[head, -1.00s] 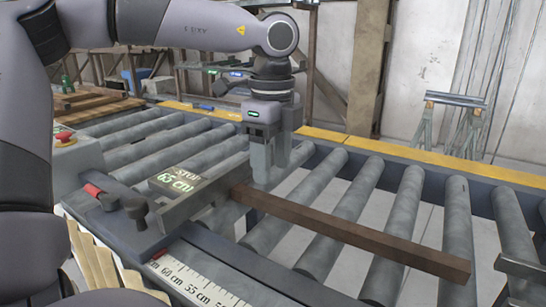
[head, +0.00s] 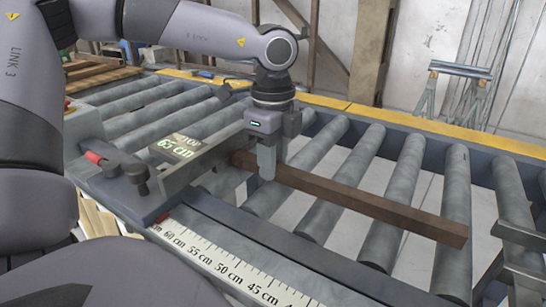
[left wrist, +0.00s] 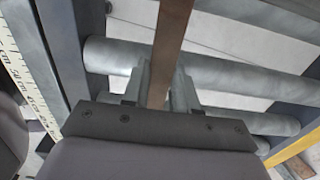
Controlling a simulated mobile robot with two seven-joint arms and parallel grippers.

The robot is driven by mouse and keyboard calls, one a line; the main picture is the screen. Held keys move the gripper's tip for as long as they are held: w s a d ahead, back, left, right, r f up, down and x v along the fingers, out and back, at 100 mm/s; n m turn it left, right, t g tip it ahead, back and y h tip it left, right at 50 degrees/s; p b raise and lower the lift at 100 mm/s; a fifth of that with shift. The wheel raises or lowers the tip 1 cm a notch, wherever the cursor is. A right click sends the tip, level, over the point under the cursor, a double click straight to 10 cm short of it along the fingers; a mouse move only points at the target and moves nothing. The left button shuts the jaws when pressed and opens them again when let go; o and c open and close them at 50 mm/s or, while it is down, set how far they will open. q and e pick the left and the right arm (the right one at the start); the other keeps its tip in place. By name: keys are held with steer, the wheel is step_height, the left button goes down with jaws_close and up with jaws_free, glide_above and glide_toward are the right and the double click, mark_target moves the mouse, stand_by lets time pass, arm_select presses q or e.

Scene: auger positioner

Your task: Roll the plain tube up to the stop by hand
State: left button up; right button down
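The plain tube is a long brown square bar (head: 370,200) lying across the grey rollers. Its left end is close beside the stop plate (head: 205,160), which carries a "STOP 65 cm" display (head: 182,147); I cannot tell whether they touch. My left gripper (head: 278,158) points down over the tube near that end, one finger in front of it and the other behind. In the left wrist view the tube (left wrist: 172,30) runs between the two fingers (left wrist: 163,85). I cannot tell whether they press on it. My right gripper is out of view.
A white ruler (head: 215,262) runs along the front of the conveyor. A clamp with dark knobs and a red part (head: 110,167) sits left of the stop. A yellow edge strip (head: 400,118) lines the far side. Rollers continue to the right (head: 455,220).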

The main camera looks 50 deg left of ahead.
arm_select(q)
jaws_close()
steer(key=o, duration=0.7)
jaws_free()
steer(key=shift+c, duration=0.2)
step_height(320, 180, up, 7)
steer(key=shift+r, duration=0.1)
steer(key=shift+s, duration=0.1)
